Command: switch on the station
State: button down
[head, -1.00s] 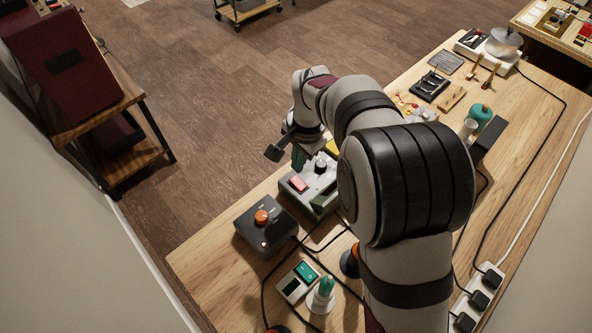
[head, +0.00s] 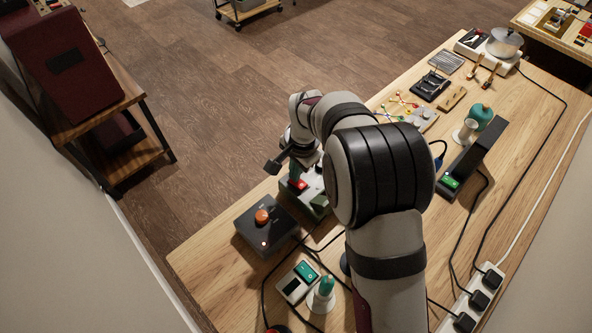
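A grey-green box with a red rocker switch (head: 299,185) stands near the table's left edge, seemingly the station. My arm covers most of the box and its black knob is hidden. Whether the switch is on cannot be made out.
A dark box with an orange knob (head: 262,217) and a small light stands just in front. A white device with a green switch (head: 307,271) and a white-and-teal bottle (head: 321,295) are nearer. A black lamp-like device (head: 474,160) and power strip (head: 478,298) are right. Cables cross the table.

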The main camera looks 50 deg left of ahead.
jog(key=shift+d+f, duration=0.1)
jog(key=shift+d, duration=0.05)
jog(key=shift+d, duration=0.75)
notch_tip(320, 180, up, 14)
jog(key=d, duration=0.2)
jog(key=shift+a, duration=0.1)
send_near(302, 185)
jog(key=a+f, duration=0.1)
jog(key=f, duration=0.1)
jog(key=a+f, duration=0.1)
jog(key=f, duration=0.1)
jog(key=a+f, duration=0.1)
jog(key=f, duration=0.2)
jog(key=shift+a, duration=0.2)
dwell(0.4)
